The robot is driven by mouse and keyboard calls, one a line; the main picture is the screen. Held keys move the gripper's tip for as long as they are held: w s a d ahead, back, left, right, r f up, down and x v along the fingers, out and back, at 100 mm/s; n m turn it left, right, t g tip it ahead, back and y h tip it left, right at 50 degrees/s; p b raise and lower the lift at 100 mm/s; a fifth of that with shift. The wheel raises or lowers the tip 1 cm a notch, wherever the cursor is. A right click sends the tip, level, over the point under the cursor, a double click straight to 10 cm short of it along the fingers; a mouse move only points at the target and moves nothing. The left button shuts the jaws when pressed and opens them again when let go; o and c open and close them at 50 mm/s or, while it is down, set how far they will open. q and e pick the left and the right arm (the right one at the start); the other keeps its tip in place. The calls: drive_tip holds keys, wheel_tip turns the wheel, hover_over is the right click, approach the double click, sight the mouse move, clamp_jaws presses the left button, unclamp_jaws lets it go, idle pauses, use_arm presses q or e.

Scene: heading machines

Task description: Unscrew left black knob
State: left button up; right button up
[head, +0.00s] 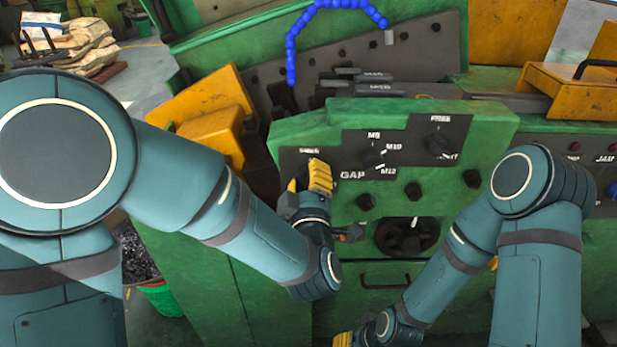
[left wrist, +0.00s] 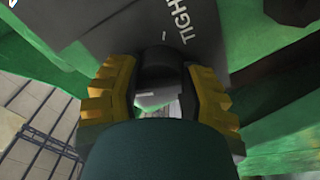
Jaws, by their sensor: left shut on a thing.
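The left black knob (left wrist: 160,66) is on the dark panel beside white lettering, between the yellow fingers of my left gripper (left wrist: 158,88) in the left wrist view. The fingers are shut on it from both sides. In the head view my left gripper (head: 315,180) is at the left end of the panel marked GAP, and it largely hides the knob there. A second black knob (head: 374,158) is at the middle and a third (head: 438,144) at the upper right. My right gripper (head: 343,340) shows only partly at the bottom edge; its fingers cannot be judged.
The green machine housing (head: 480,120) surrounds the panel. Several small black knobs and a round dark recess (head: 408,236) lie below the lettering. Yellow blocks (head: 215,110) stand behind at the left. A blue segmented hose (head: 292,50) arches above.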

sight(308, 185)
use_arm(q)
drive_tip(key=shift+r+n, duration=0.1)
drive_tip(key=shift+n, duration=0.8)
drive_tip(key=shift+y, duration=0.4)
drive_tip(key=o, duration=1.2)
drive_tip(key=shift+w, duration=0.1)
drive_tip(key=s+f, duration=0.1)
drive_tip(key=s, duration=0.6)
drive_tip(key=shift+s+d, duration=0.2)
drive_tip(key=shift+s, duration=0.05)
